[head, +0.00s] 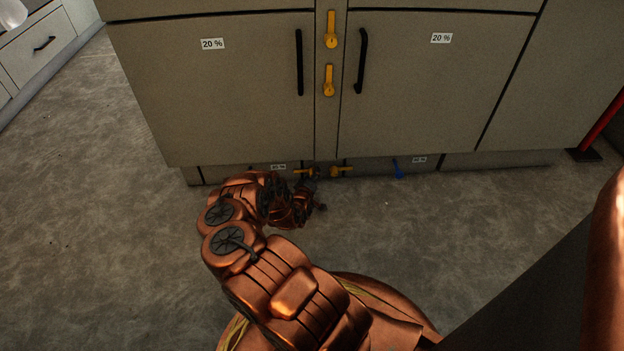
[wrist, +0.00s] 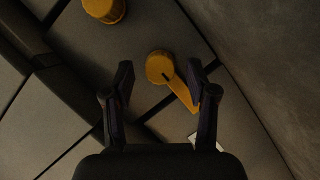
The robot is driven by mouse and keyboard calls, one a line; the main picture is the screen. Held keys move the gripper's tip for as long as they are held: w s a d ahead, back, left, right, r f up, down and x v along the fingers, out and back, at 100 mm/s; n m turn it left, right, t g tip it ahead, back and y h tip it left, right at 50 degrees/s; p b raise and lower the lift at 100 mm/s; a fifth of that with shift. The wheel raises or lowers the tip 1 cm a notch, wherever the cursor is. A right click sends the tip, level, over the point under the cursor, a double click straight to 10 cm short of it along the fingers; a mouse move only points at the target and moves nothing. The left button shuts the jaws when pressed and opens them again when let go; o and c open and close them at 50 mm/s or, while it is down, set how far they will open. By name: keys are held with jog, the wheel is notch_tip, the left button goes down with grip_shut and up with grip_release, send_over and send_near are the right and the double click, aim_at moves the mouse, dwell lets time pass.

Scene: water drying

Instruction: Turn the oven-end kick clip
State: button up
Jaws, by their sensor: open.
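A yellow kick clip (head: 301,171) sits on the low kick panel under the left cabinet door, its lever pointing left towards a label. My gripper (head: 310,183) is close in front of it and hides part of it. In the wrist view my open gripper (wrist: 160,68) has the clip's round hub (wrist: 158,66) between its fingertips, and the lever (wrist: 180,93) slants to the right finger. I cannot tell if they touch. A second yellow clip (head: 341,171) is just to the right; its hub (wrist: 103,9) shows at the wrist view's top. No oven is in view.
A blue clip (head: 398,168) hangs further right on the kick panel. Two yellow latches (head: 330,30) (head: 329,80) are between the black door handles above. A red post on a dark base (head: 584,155) stands at right. The floor (head: 110,230) at left is clear.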

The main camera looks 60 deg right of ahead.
jog(key=shift+w+d, duration=0.15)
jog(key=shift+d, duration=0.2)
grip_shut()
dwell(0.3)
jog(key=shift+a, duration=0.15)
jog(key=shift+r, duration=0.1)
